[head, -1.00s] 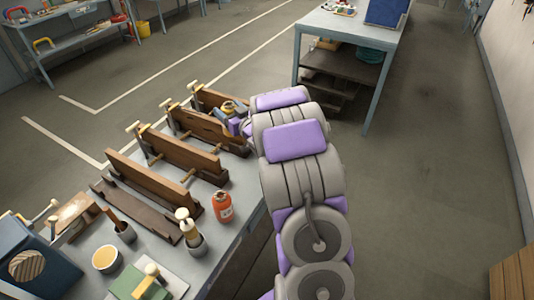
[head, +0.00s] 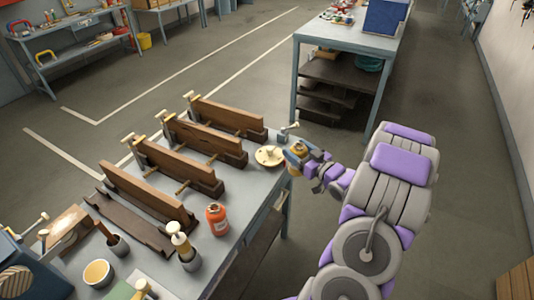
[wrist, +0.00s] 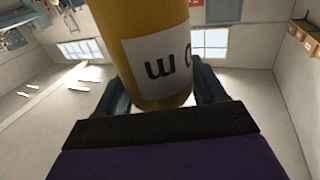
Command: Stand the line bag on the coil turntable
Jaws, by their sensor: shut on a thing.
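My gripper (head: 297,153) is shut on the line bag (head: 299,147), a small yellow-orange cylinder with a dark top. In the wrist view the line bag (wrist: 150,25) is yellow with a white lettered label and sits between the two dark fingers of my gripper (wrist: 162,98). The coil turntable (head: 268,157) is a round cream disc with a small knob, near the right edge of the bench. My gripper and the bag are just right of the turntable, at the bench edge.
Several wooden boards in clamps (head: 180,163) stand on the bench (head: 226,257) left of the turntable. A small crank-like fixture (head: 288,131) stands just behind it. An orange bottle (head: 217,219) and a brush pot (head: 185,250) are nearer.

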